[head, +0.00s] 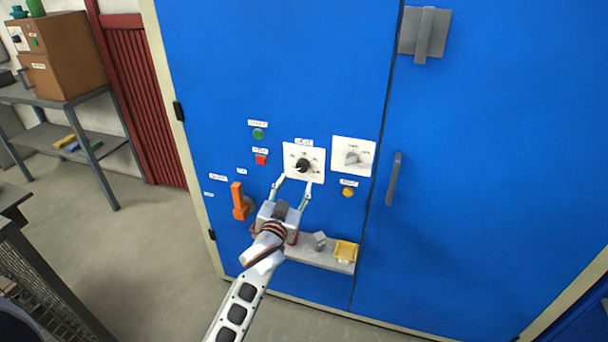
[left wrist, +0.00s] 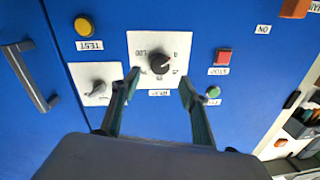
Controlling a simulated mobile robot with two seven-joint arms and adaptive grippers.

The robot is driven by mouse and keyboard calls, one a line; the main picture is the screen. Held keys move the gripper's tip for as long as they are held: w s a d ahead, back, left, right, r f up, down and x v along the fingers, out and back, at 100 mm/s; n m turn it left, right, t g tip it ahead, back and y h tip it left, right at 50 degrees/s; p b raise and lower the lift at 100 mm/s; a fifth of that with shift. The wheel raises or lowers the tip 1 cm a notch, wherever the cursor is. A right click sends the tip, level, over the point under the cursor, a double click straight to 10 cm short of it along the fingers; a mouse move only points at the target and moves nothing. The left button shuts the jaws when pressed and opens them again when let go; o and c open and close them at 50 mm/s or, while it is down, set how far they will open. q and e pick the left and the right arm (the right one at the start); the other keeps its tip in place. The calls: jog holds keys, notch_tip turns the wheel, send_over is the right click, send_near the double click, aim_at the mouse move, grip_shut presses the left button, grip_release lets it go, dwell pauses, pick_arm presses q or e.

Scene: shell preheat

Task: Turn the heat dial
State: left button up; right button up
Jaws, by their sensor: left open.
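The black round dial (head: 303,165) sits on a white plate with markings, on the blue cabinet front. It also shows in the left wrist view (left wrist: 159,63), upside down, its pale pointer line towards the upper right there. The small label by the plate is too blurred to read surely, so I cannot confirm it says heat. My left gripper (head: 294,181) is open and empty. In the left wrist view, its two fingertips (left wrist: 158,79) are spread on either side of the dial. I cannot tell whether they touch the plate. My right gripper is not in view.
A second plate with a grey knob (head: 352,157) is right of the dial. A green button (head: 258,134), red button (head: 261,160), yellow button (head: 348,192) and orange handle (head: 239,200) surround it. Below, a ledge (head: 306,254) bears a grey block (head: 320,240) and yellow tray (head: 346,251).

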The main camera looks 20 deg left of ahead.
aim_at(301, 169)
pick_arm(q)
jog(key=w+b, duration=0.1)
jog(key=w, duration=0.6)
jog(key=shift+w+a+f, duration=0.1)
jog(key=shift+w+a, duration=0.05)
jog(key=c, duration=1.1)
